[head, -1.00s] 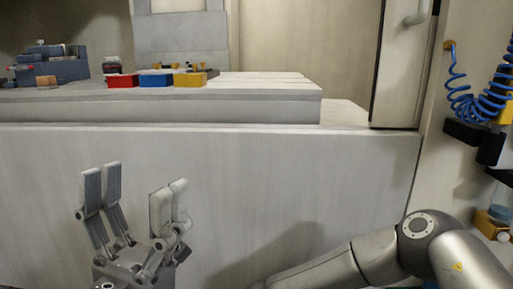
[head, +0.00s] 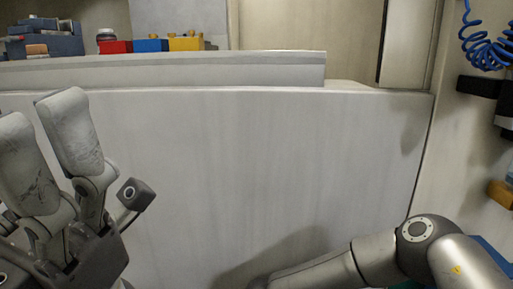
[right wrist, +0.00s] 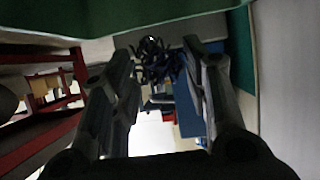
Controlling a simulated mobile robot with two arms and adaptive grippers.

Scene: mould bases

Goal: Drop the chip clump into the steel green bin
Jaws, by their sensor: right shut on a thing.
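In the right wrist view my right gripper (right wrist: 164,72) is shut on the chip clump (right wrist: 153,58), a dark tangle of curled strips between its fingertips. A green wall or rim, probably of the steel green bin (right wrist: 90,15), crosses the top of that view. More green shows to the right of the fingers. I cannot tell whether the clump is over the opening. In the head view my right forearm lies at the lower right, and its gripper is out of frame. My left gripper (head: 42,128) is large at the left edge, open, with nothing seen in it.
A pale bench (head: 210,72) with a plain front panel fills the middle. Red, blue and yellow boxes (head: 150,45) stand on it at the back left. A blue coiled hose (head: 487,45) hangs at the right. A dark red frame (right wrist: 45,115) is left of the right gripper.

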